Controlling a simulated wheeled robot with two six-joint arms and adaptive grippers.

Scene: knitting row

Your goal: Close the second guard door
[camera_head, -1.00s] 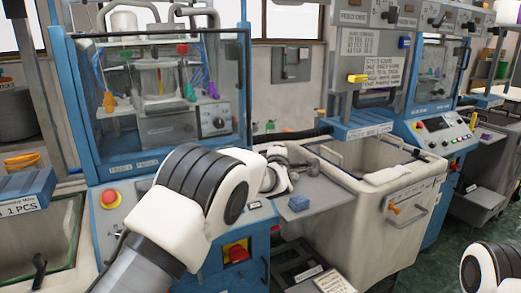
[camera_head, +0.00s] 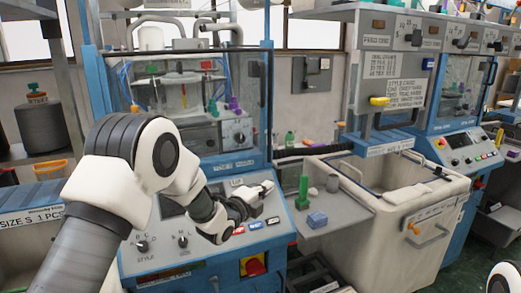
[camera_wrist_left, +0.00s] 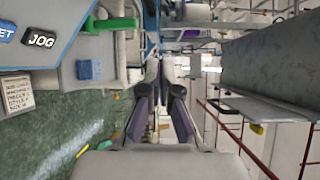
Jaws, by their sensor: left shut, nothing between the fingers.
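The near blue machine has a clear guard panel (camera_head: 245,95) in a blue frame, with tubes and coloured fittings behind it. A second blue machine at the right has its own clear guard door (camera_head: 458,92) with a dark upright handle (camera_head: 490,72). I cannot tell how far this door stands open. My left gripper (camera_head: 262,190) is shut and empty in front of the near machine's control panel, well left of the second door. In the left wrist view its dark fingers (camera_wrist_left: 160,98) meet with nothing between them.
A grey shelf carries a blue block (camera_head: 317,220) and a green upright piece (camera_head: 303,192). A pale bin (camera_head: 410,225) stands between the machines. The block also shows in the left wrist view (camera_wrist_left: 89,69).

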